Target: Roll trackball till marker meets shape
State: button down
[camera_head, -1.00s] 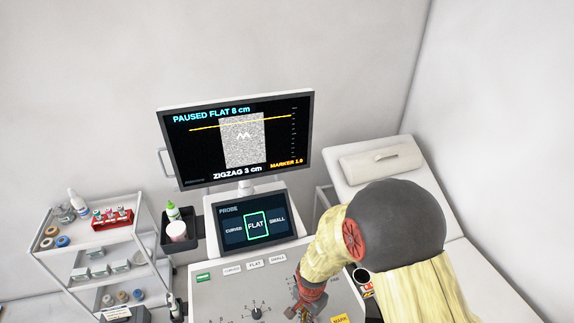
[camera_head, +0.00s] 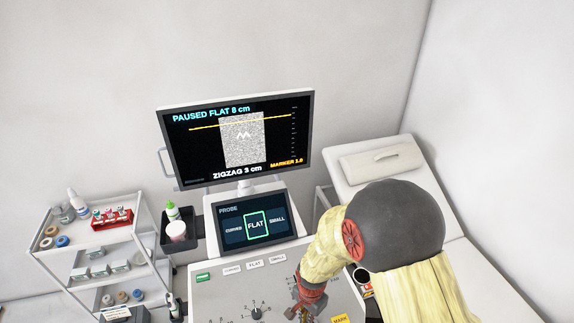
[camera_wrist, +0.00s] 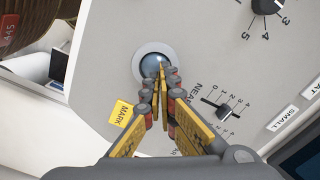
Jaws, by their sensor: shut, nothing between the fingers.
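The monitor (camera_head: 180,150) reads "PAUSED FLAT 8 cm", "ZIGZAG 3 cm" and "MARKER 1.0". The yellow marker line (camera_head: 205,127) crosses the upper part of the grey scan, above the white zigzag shape (camera_head: 243,136). The two are apart. The blue-grey trackball (camera_wrist: 150,66) sits in a pale ring on the console in the wrist view. My gripper (camera_wrist: 161,72) is shut and empty, its fingertips over the trackball's near side, seemingly touching it. In the head view my gripper (camera_head: 303,311) is low on the console, and the ball is hidden there.
The yellow MARK button (camera_wrist: 121,114) lies left of my fingers, and a NEAR slider (camera_wrist: 222,110) lies to the right. A numbered knob (camera_wrist: 266,4) is farther off. The probe touchscreen (camera_head: 283,234) shows FLAT outlined. A cart (camera_head: 90,245) stands left and a couch (camera_head: 400,205) right.

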jog(key=shift+f+b, duration=0.45)
jog(key=shift+f, duration=0.3)
dwell(0.3)
jog(key=shift+s+d, duration=0.2)
jog(key=shift+s, duration=0.55)
dwell(0.5)
jog(key=shift+r, duration=0.1)
jog(key=shift+r+p, duration=1.9)
jog(key=shift+r, duration=0.55)
jog(key=shift+w+a+f+p, duration=0.1)
jog(key=shift+w+f+p, duration=0.2)
jog(key=shift+f, duration=0.25)
jog(key=shift+w+a+f+p, duration=0.1)
jog(key=shift+w+f+p, duration=0.15)
jog(key=shift+f, duration=0.25)
jog(key=shift+w+f+p, duration=0.2)
jog(key=shift+f+p, duration=0.15)
jog(key=shift+f, duration=0.2)
jog(key=shift+f+b, duration=0.4)
jog(key=shift+f, duration=0.15)
dwell(1.0)
